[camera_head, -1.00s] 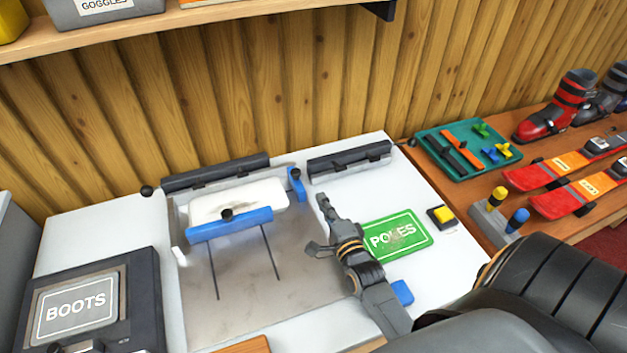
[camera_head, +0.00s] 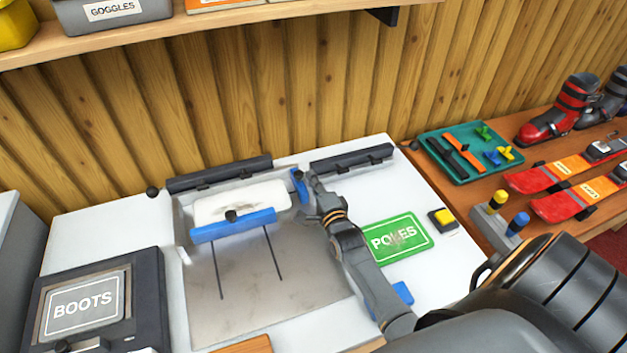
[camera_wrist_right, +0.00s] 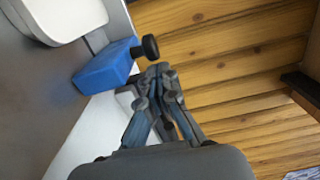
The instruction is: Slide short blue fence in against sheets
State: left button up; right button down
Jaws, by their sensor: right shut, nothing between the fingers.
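The short blue fence (camera_head: 299,184) stands at the right end of the white sheets (camera_head: 240,203) on the grey metal plate (camera_head: 265,300). In the right wrist view the short fence (camera_wrist_right: 103,70) has a black knob on its end. The long blue fence (camera_head: 232,226), with a black knob, lies along the front of the sheets. My right gripper (camera_head: 314,191) is shut and empty, just right of the short fence. In the right wrist view its fingertips (camera_wrist_right: 155,77) are close by the fence and knob; I cannot tell if they touch. My left gripper is not in view.
Dark bars (camera_head: 352,158) stand along the back of the white bench. A green POLES sign (camera_head: 395,239), a yellow button (camera_head: 443,218) and a blue block (camera_head: 402,292) lie to the right.

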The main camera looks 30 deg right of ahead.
jog(key=a, duration=0.2)
jog(key=w+a, duration=0.1)
jog(key=a, duration=0.3)
jog(key=shift+w+a, duration=0.2)
jog(key=shift+w, duration=0.05)
jog(key=shift+d, duration=0.1)
jog(key=shift+s, duration=0.1)
